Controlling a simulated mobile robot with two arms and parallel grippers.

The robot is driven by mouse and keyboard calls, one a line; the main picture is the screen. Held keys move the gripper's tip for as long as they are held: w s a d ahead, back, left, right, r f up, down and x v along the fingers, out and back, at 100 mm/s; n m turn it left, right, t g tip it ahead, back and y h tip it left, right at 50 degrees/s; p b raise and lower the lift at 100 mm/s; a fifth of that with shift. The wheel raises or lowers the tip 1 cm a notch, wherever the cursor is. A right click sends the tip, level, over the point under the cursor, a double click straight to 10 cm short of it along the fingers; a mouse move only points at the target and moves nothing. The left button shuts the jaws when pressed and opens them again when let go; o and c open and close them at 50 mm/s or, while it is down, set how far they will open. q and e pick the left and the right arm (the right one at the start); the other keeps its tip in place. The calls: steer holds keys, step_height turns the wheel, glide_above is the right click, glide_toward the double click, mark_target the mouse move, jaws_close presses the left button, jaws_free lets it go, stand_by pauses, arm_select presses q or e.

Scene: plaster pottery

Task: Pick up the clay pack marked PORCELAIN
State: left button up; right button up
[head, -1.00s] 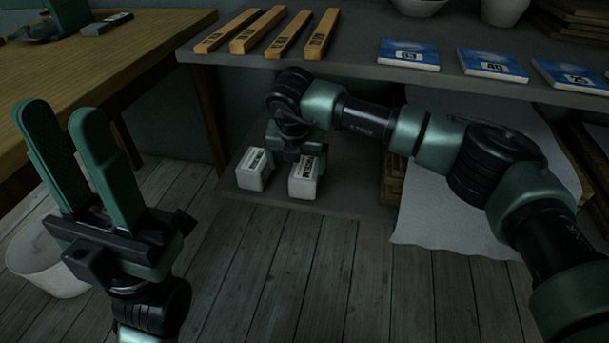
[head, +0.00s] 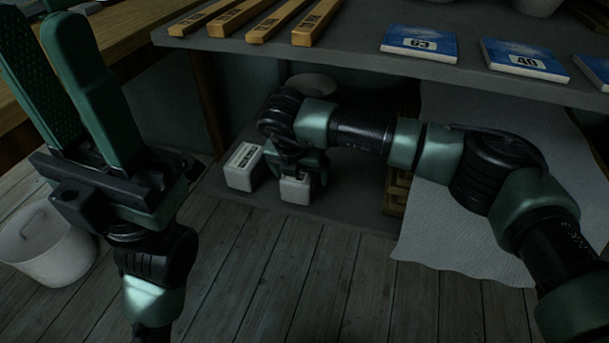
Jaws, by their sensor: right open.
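Two white clay packs with dark printed labels stand on the low grey shelf; I cannot read the print, so I cannot tell which says PORCELAIN. The left pack (head: 241,168) shows most of its front and top. The right pack (head: 295,191) is partly hidden behind and under my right gripper (head: 302,176), which points down at it with its jaws open. I cannot tell whether the fingers touch the pack. My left gripper (head: 42,22) is open and empty, raised at the left, far from the packs.
The upper shelf (head: 350,55) above holds wooden bars (head: 270,20) and blue numbered tiles (head: 419,42). A white bowl (head: 312,84) sits behind my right wrist. A white bucket (head: 45,245) stands on the floor at left. A pale sheet (head: 450,220) hangs at right.

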steer(key=shift+f+b, duration=0.25)
steer(key=shift+b, duration=0.05)
jaws_close()
steer(key=shift+r, duration=0.1)
stand_by(0.6)
